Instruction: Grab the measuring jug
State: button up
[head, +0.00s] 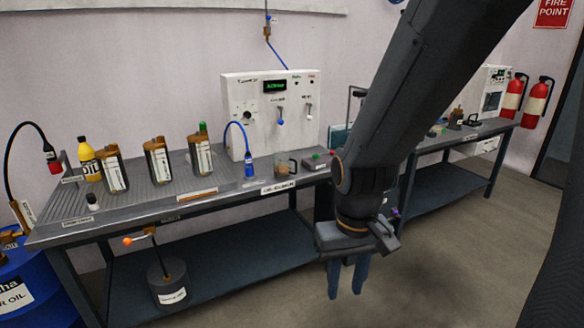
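My gripper (346,292) hangs fingers down in front of the bench, to the right of the jug and lower in the picture. Its two blue-grey fingers are apart, with nothing between them. The jug is not touched by the gripper.
A blue hose nozzle (248,165) is left of the jug, and a small box with red and green buttons (318,160) is right of it. A white control panel (270,112) stands behind. Brown-and-white canisters (157,160) and a yellow oil bottle (88,160) stand further left. Floor right of my arm is clear.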

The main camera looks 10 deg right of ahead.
aim_at(282, 159)
jog(key=u, duration=0.05)
jog(key=i, duration=1.9)
jog(key=u, duration=0.4)
